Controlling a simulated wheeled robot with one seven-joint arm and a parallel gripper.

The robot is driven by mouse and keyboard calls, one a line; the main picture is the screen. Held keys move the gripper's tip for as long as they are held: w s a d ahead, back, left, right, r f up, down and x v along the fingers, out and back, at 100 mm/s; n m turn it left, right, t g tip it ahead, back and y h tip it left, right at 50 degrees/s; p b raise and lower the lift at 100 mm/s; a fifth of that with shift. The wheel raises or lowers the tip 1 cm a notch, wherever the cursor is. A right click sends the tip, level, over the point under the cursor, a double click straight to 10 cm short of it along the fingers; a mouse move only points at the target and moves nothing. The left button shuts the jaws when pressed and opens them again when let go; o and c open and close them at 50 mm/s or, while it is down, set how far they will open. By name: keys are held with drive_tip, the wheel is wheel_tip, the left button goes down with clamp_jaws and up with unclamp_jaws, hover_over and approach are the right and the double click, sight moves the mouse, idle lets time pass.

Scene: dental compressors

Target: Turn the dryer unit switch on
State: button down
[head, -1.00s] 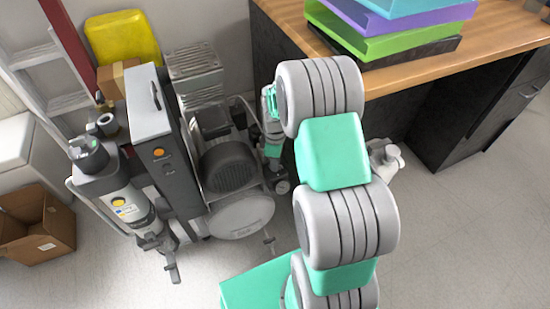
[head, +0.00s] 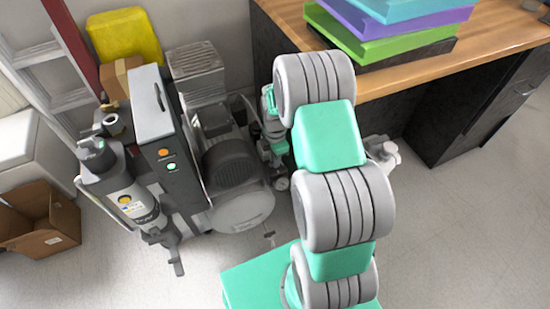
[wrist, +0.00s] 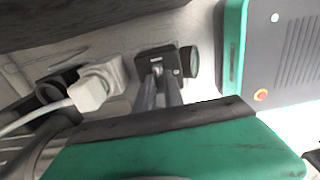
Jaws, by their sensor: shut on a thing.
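A black switch box (wrist: 157,60) shows in the wrist view, with a small pale marking on its face. My gripper (wrist: 160,76) reaches up to its front, and its two narrow grey fingers are shut on a small part there, which looks like the switch. The fingers hide most of that part, so its position cannot be told. In the head view, a tall dark grey cabinet (head: 152,105), which looks like the dryer unit, carries an orange light (head: 163,152) and a lit whitish-green light (head: 171,167).
A white plug (wrist: 96,88) with a cord sits left of the switch box, and a round dark knob (wrist: 189,62) sits close on its right. A compressor motor (head: 230,163) stands beside the cabinet. A wooden desk (head: 400,75) stands right.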

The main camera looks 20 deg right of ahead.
idle(0.4)
drive_tip(key=c, duration=1.4)
unclamp_jaws()
drive_tip(key=shift+c, duration=0.2)
wheel_tip(320, 180, up, 8)
drive_tip(key=shift+f+p, duration=0.1)
drive_tip(key=shift+p, duration=0.9)
